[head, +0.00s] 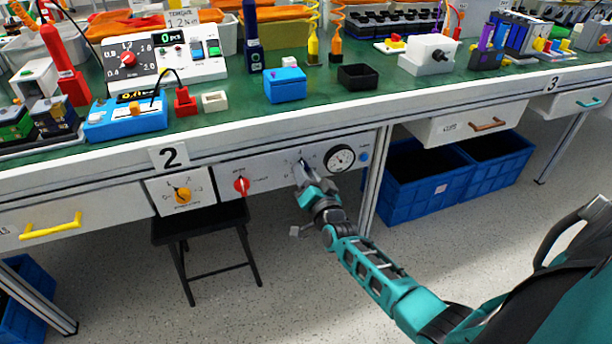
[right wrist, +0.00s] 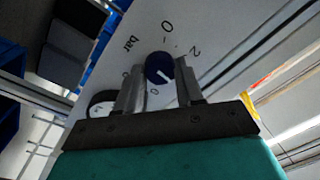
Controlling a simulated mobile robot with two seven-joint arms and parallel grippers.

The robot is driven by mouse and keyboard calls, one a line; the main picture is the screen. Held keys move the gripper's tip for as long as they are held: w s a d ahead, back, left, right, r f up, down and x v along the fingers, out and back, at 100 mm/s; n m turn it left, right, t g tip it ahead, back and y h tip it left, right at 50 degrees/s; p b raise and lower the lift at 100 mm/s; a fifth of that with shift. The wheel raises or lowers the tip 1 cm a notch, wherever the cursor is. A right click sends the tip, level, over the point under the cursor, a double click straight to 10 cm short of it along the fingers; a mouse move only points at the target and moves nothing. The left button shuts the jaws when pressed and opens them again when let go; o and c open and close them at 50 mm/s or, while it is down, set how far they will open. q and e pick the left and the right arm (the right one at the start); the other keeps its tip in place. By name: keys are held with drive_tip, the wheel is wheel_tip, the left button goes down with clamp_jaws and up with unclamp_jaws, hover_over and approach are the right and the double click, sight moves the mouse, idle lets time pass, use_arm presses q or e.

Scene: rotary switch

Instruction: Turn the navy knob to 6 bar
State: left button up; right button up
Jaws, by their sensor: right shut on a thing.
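The navy knob (right wrist: 158,67) sits on a white panel (right wrist: 205,22) with a printed scale and the word "bar". In the right wrist view it lies between the two fingers of my right gripper (right wrist: 160,84), which are shut on it. A white pointer line shows on the knob's face; the finger partly covers the scale, so I cannot tell which number it points to. In the head view my right gripper (head: 302,170) reaches the panel under the bench and hides most of the knob. My left gripper is not in view.
A round gauge (head: 339,158) and a small blue button (head: 364,157) are right of the knob. A red knob (head: 241,186) and a yellow knob (head: 183,196) are to its left. A black stool (head: 200,222) and blue crates (head: 420,190) stand under the bench.

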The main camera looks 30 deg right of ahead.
use_arm(q)
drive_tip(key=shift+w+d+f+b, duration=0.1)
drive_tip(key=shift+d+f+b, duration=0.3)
drive_tip(key=shift+b, duration=0.55)
use_arm(e)
drive_tip(key=m+h, duration=0.1)
drive_tip(key=m, duration=1)
drive_tip(key=o, duration=1)
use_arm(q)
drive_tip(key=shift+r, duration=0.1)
use_arm(e)
drive_tip(key=shift+o, duration=0.2)
drive_tip(key=shift+s+a, duration=0.1)
use_arm(q)
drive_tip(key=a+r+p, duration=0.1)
drive_tip(key=p, duration=0.2)
use_arm(e)
drive_tip(key=r+v, duration=0.1)
drive_tip(key=v, duration=1.1)
drive_tip(key=shift+s+f, duration=0.3)
drive_tip(key=shift+f, duration=0.1)
